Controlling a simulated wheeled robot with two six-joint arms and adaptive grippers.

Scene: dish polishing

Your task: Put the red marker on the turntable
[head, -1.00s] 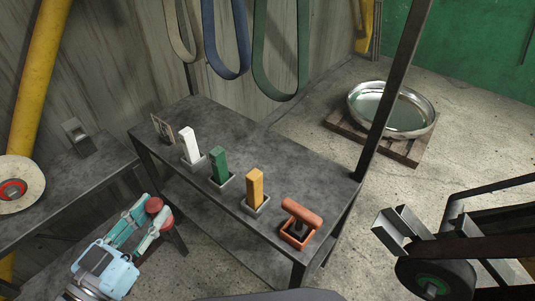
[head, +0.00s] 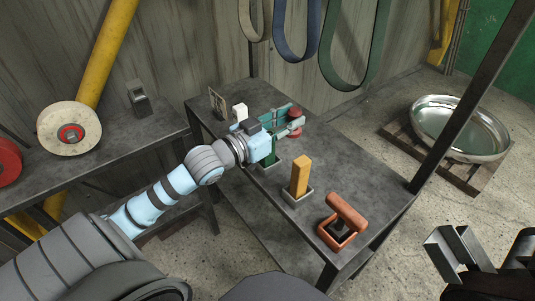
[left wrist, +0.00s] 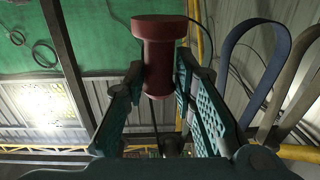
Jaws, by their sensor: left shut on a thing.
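The red marker (head: 294,133) is a dark red, spool-shaped piece with wider ends. My left gripper (head: 292,121) is shut on it and holds it over the grey metal table, behind the yellow block. In the left wrist view the marker (left wrist: 158,60) stands between the teal fingers, its wide end pointing up in the picture. I cannot pick out a turntable for certain. A shiny metal dish (head: 459,127) lies on a slatted wooden base (head: 455,176) on the floor at right.
The grey table (head: 372,165) bears a white block (head: 240,111), a yellow block (head: 299,176) in a holder and an orange-handled tool (head: 346,213). A dark post (head: 470,95) stands between table and dish. Belts hang behind.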

